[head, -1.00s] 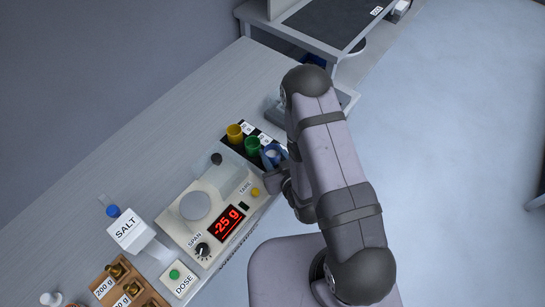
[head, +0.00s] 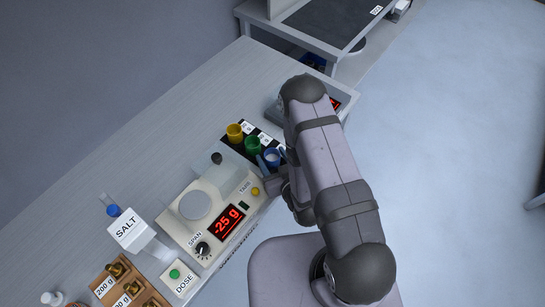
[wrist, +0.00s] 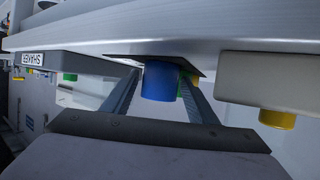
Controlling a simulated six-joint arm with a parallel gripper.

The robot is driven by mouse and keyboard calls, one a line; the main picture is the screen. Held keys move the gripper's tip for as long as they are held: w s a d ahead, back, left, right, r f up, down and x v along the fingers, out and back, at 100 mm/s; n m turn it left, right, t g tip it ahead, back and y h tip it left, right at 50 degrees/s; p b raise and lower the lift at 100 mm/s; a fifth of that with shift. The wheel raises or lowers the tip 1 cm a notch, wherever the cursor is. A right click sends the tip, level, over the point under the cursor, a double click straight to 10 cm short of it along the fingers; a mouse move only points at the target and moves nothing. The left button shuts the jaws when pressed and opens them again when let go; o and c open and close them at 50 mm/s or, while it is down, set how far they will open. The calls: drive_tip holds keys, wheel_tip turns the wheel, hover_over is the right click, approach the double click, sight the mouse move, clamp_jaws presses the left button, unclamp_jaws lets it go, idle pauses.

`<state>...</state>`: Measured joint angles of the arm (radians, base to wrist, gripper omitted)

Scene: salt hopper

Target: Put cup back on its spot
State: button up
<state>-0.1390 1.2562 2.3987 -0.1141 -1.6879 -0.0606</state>
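The blue cup (head: 273,157) stands upright at the near end of the dark rack strip (head: 228,151), in line with the green cup (head: 252,145) and yellow cup (head: 235,132). Something pale shows inside it. My gripper (head: 271,161) is open, with a finger on either side of the blue cup. In the wrist view, which looks upside down, the blue cup (wrist: 160,82) sits between the spread fingers, with narrow gaps beside it. Part of the green cup (wrist: 188,78) shows behind. My arm hides the area right of the cup.
The scale (head: 205,215) reads -25 g, and its pan (head: 195,205) is empty. The salt hopper (head: 130,230), dose button (head: 175,273) and a wooden weight block (head: 128,285) stand at the lower left.

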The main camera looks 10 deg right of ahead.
sight(275, 162)
drive_tip(key=shift+r, duration=0.1)
drive_tip(key=shift+r, duration=0.2)
drive_tip(key=shift+s+f, duration=0.1)
drive_tip(key=shift+s, duration=0.15)
drive_tip(key=shift+s+d+b, duration=0.15)
drive_tip(key=shift+s+b, duration=0.15)
drive_tip(key=shift+s, duration=0.05)
drive_tip(key=shift+r+v, duration=0.25)
drive_tip(key=shift+v, duration=1.2)
drive_tip(key=shift+w, duration=0.1)
drive_tip(key=shift+w, duration=0.1)
